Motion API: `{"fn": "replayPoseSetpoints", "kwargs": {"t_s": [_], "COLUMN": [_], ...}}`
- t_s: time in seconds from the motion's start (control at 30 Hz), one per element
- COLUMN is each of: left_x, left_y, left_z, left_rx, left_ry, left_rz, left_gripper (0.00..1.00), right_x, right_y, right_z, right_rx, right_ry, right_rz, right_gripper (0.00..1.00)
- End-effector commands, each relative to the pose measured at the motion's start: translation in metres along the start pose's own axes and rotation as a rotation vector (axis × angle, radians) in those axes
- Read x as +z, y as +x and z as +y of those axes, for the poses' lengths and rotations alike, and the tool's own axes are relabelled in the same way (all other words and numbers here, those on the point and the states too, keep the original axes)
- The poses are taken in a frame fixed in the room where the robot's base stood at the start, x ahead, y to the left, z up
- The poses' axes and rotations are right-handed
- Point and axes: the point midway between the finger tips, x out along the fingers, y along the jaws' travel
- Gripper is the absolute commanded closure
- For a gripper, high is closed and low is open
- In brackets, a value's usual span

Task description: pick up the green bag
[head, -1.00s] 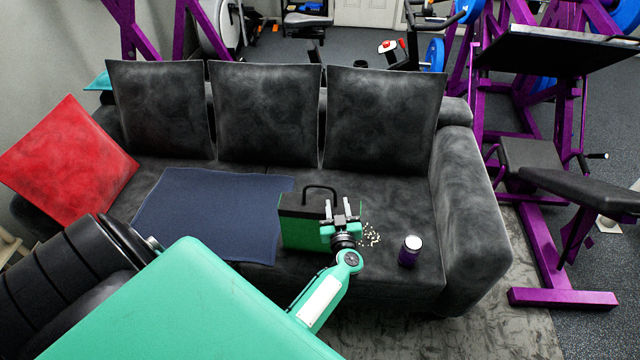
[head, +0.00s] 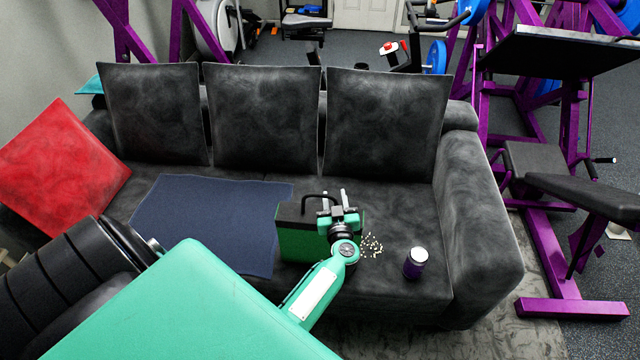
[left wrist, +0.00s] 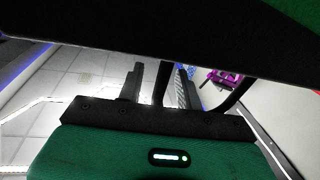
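The green bag (head: 297,244), with a dark top and black loop handle (head: 309,197), stands upright on the dark grey sofa (head: 390,285). My left gripper (head: 334,195) is at the bag's right end, beside the handle. Its fingers are apart, with a clear gap between them. In the left wrist view the bag's dark edge (left wrist: 150,35) fills the top. One handle leg (left wrist: 161,82) appears between the fingers (left wrist: 158,84), and the other leg is right of them. I cannot tell if anything touches. The arm partly hides the bag's right side. My right gripper is not in view.
A blue cloth (head: 205,225) lies left of the bag. Small pale pieces (head: 372,245) and a purple bottle with a white cap (head: 415,265) are to the right. Grey back cushions (head: 262,120) stand behind, a red cushion (head: 62,165) at left. The sofa's armrest (head: 480,220) bounds the right.

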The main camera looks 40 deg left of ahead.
Motion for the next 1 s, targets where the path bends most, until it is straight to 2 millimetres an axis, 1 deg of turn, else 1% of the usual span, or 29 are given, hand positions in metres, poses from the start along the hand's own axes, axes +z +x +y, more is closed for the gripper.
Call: {"fn": "replayPoseSetpoints", "kwargs": {"t_s": [0.03, 0.17, 0.2, 0.23, 1.0], "left_x": [0.0, 0.0001, 0.0002, 0.0002, 0.0006], "left_y": [0.0, -0.0001, -0.0001, -0.0001, -0.0002], "left_z": [-0.0001, -0.0001, -0.0001, -0.0001, -0.0001], "left_rx": [0.0, 0.0, 0.0, 0.0, 0.0], "left_ry": [0.0, 0.0, 0.0, 0.0, 0.0], "left_rz": [0.0, 0.0, 0.0, 0.0, -0.001], "left_gripper": [0.64, 0.9, 0.98, 1.0, 1.0], "right_x": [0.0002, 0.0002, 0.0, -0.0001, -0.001], "right_y": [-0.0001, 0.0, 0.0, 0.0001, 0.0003], "right_z": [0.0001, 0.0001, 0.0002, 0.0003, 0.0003], "right_rx": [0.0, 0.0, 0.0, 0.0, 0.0], "right_ry": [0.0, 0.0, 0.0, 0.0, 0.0], "right_rz": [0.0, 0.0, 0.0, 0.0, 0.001], "right_gripper": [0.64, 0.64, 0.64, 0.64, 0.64]}}
